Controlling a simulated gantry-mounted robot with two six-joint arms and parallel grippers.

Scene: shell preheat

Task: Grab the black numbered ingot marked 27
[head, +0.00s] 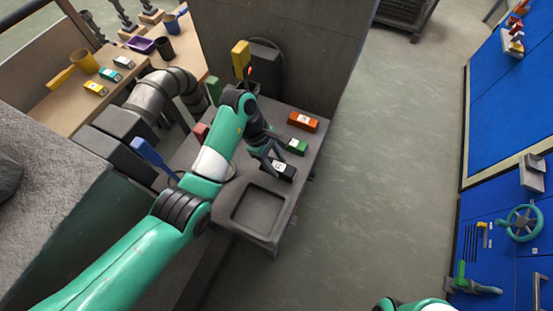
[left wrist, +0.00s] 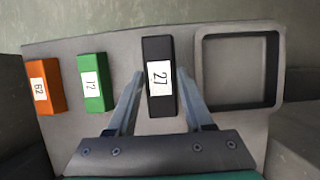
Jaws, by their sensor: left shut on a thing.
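The black ingot marked 27 (left wrist: 158,98) lies on the grey cart top in the left wrist view, between the green ingot and the square recess. It also shows in the head view (head: 284,170), partly covered by my gripper. My left gripper (left wrist: 159,73) has one finger on each long side of the black ingot and is shut on it; the white label faces up. In the head view my left gripper (head: 272,160) reaches down over the cart from the left. My right gripper is out of view.
A green ingot (left wrist: 95,83) and an orange ingot (left wrist: 46,86) stand in line left of the black one. A square recessed tray (left wrist: 202,80) is close on its right. A grey wall panel (head: 310,50) rises behind the cart (head: 281,225). Open floor lies to the right.

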